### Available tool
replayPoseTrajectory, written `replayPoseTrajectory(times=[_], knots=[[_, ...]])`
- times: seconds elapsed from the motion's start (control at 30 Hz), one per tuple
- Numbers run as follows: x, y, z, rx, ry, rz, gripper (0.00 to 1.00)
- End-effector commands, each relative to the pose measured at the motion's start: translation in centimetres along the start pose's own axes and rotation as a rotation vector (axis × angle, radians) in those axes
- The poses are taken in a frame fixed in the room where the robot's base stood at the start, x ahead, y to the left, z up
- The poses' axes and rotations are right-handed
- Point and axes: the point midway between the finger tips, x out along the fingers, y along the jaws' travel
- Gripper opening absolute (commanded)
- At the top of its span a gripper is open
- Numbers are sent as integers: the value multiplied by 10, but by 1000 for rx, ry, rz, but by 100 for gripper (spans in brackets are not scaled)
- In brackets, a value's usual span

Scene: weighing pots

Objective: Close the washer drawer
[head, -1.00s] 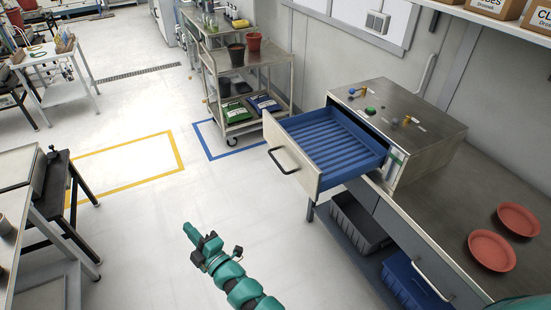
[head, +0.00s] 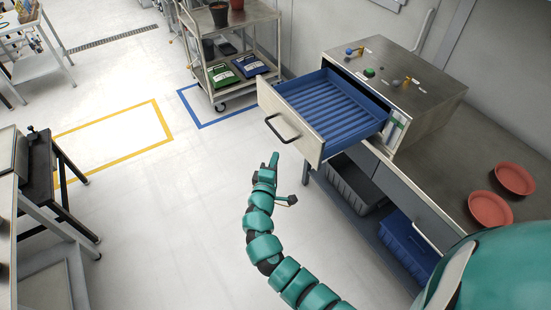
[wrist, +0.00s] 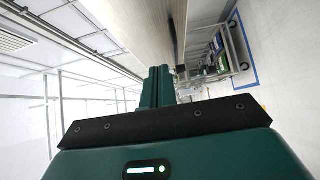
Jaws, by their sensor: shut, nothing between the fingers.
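The washer (head: 425,92) is a metal-topped box on the bench, with knobs and a green button on top. Its drawer (head: 302,130) is pulled out to the left, with a ribbed blue tray (head: 335,108) inside. A dark bar handle (head: 278,128) is on the drawer's pale front. My gripper (head: 273,160) is shut and empty, below and slightly left of the drawer front, close to the handle in the picture. I cannot tell whether it touches. In the wrist view, the shut fingers (wrist: 158,85) point along a pale panel edge.
Two reddish saucers (head: 490,208) lie on the bench at right. Under it are a grey bin (head: 352,185) and a blue bin (head: 408,245). A cart (head: 240,75) with pots and bags stands behind. The floor left of the drawer is clear.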

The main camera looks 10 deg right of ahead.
Motion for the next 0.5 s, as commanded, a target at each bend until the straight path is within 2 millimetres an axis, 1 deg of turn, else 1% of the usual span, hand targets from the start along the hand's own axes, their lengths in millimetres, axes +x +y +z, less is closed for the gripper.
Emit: replayPoseTrajectory(times=[0.03, 0.1, 0.3, 0.43, 0.5], knots=[[10, 4, 0, -1, -5, 1, 0], [22, 4, 1, 1, -6, 0, 0], [54, 3, 0, 1, -3, 0, 0], [72, 2, 0, 0, 0, -1, 0], [80, 4, 10, -2, -2, 0, 0]])
